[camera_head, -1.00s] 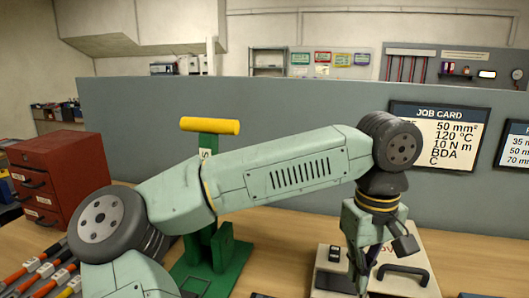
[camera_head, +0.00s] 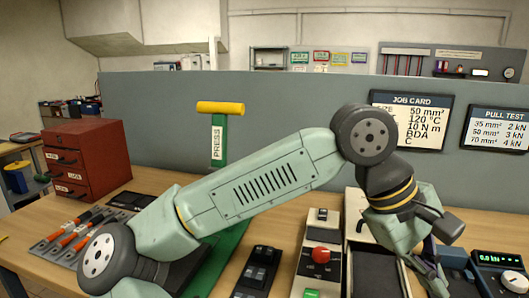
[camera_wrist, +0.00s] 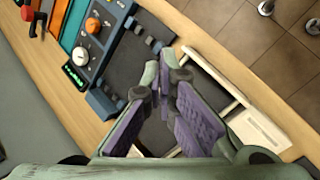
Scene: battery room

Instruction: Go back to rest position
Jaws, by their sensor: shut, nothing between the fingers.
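My gripper (camera_head: 432,278) hangs at the right of the head view, tilted down and to the right, over the right part of the bench. In the wrist view my gripper (camera_wrist: 160,82) shows its purple-padded fingers drawn together with nothing between them. My pale green arm crosses the middle of the head view. Below the gripper in the wrist view is a pale-framed case (camera_wrist: 205,70) with a dark inside. Part of the case is hidden behind the fingers.
A green press (camera_head: 218,150) with a yellow handle stands behind my arm. A red drawer cabinet (camera_head: 85,160) stands at the left. A red-button box (camera_head: 318,262) and a meter with a green display (camera_head: 497,260) are on the bench. A grey partition runs behind.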

